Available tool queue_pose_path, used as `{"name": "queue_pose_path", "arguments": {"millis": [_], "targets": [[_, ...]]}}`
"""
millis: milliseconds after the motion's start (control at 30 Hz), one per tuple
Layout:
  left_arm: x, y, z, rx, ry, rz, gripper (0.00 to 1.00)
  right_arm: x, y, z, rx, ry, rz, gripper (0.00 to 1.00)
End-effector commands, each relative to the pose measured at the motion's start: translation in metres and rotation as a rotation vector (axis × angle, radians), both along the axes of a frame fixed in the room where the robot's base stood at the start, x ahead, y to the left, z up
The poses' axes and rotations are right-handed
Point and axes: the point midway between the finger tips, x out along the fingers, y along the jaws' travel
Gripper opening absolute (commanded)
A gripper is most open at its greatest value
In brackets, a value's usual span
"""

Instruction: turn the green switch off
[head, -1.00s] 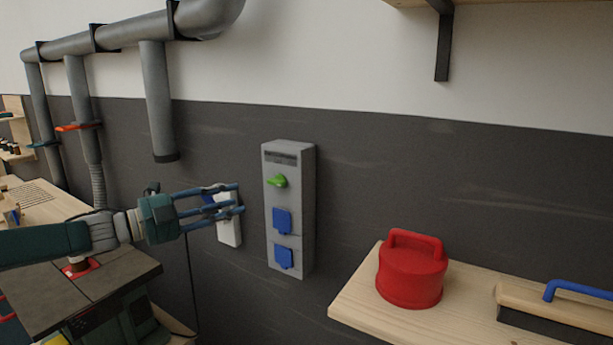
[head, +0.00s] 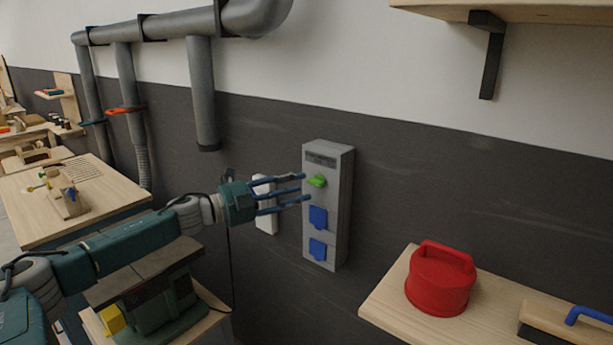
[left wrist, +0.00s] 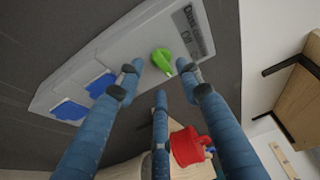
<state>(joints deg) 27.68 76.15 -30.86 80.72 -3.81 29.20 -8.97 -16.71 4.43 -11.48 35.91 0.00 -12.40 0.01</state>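The green switch (head: 317,181) is a small knob on the upper front of a grey wall box (head: 342,210), below a dark label strip. It also shows in the left wrist view (left wrist: 162,60), between and beyond my fingertips. My left gripper (head: 303,187) has blue fingers spread apart, with nothing between them. Its fingertips point at the box and are close to the switch; I cannot tell whether any finger touches it. In the left wrist view the fingers (left wrist: 160,82) stand on both sides of the switch. My right gripper is not in view.
Two blue socket covers (head: 318,217) sit below the switch. A white box (head: 265,222) is on the wall behind my left gripper. A wooden shelf (head: 385,296) at the right carries a red lidded container (head: 440,281) and a brush with a blue handle (head: 590,314). Grey pipes (head: 202,95) run above.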

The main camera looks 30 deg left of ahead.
Motion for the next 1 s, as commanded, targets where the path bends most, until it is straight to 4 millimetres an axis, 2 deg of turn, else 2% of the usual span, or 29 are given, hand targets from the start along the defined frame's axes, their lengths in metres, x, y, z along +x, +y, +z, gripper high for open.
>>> {"name": "queue_pose_path", "arguments": {"millis": [33, 233, 633, 800, 833, 1000], "targets": [[0.007, -0.005, 0.007, -0.004, -0.004, -0.003, 0.36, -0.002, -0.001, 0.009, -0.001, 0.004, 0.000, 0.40], [0.025, -0.013, 0.003, -0.003, -0.001, -0.001, 0.36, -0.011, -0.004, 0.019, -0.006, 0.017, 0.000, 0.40], [0.030, -0.016, -0.001, 0.000, 0.001, -0.001, 0.36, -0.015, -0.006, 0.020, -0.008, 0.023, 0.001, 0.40], [0.029, -0.016, 0.000, 0.001, 0.000, -0.001, 0.03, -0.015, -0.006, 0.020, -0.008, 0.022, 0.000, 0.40], [0.029, -0.016, -0.001, 0.001, 0.000, -0.002, 0.00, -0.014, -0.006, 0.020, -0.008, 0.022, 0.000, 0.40], [0.029, -0.016, -0.001, 0.000, 0.001, -0.002, 0.00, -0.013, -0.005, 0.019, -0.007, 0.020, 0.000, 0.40]]}}
